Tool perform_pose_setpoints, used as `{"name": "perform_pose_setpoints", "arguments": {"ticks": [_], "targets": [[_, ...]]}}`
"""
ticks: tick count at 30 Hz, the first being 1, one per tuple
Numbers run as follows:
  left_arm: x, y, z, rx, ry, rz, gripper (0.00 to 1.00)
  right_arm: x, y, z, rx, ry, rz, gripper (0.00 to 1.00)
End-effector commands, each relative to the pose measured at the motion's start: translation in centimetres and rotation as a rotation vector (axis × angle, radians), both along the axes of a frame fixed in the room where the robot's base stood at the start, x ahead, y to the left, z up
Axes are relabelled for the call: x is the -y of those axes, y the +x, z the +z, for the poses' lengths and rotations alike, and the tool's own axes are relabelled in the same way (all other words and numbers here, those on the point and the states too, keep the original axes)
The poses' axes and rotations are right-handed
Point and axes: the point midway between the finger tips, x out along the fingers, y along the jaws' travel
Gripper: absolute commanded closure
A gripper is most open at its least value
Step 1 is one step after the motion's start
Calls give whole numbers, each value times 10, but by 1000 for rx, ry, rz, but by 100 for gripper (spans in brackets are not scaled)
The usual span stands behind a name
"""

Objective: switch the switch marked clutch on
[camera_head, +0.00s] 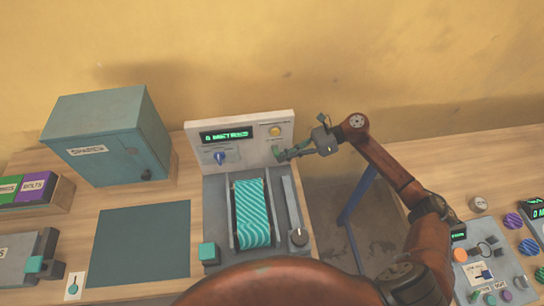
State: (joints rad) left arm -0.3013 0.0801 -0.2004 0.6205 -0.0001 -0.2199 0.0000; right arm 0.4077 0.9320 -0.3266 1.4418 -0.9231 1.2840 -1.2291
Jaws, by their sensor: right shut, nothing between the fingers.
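My right gripper (285,155) is shut and empty. Its fingertips are at the right part of the upright pale panel (258,153), just below a yellow round button (274,131). A small green part shows right at the fingertips; I cannot tell whether they touch it or whether it is a switch lever. The same panel carries a blue knob (219,156) on its left and a green-lit display (227,135). I cannot read the word clutch on any label. My left gripper is not in view.
A teal cabinet (103,140) stands left. A control box (488,274) is at lower right. A dark mat (140,243) lies bare.

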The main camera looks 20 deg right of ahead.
Motion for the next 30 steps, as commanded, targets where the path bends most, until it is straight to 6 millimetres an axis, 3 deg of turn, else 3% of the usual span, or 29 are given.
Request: {"name": "perform_pose_setpoints", "arguments": {"ticks": [5,9,18,30], "targets": [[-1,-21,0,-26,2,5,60,6,-2,0,-10,1,-11,100],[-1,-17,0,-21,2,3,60,6,-2,1,-8,1,-10,100],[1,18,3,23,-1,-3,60,4,-2,14,-5,1,-6,100],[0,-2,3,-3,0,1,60,4,1,23,4,8,-9,100]]}}
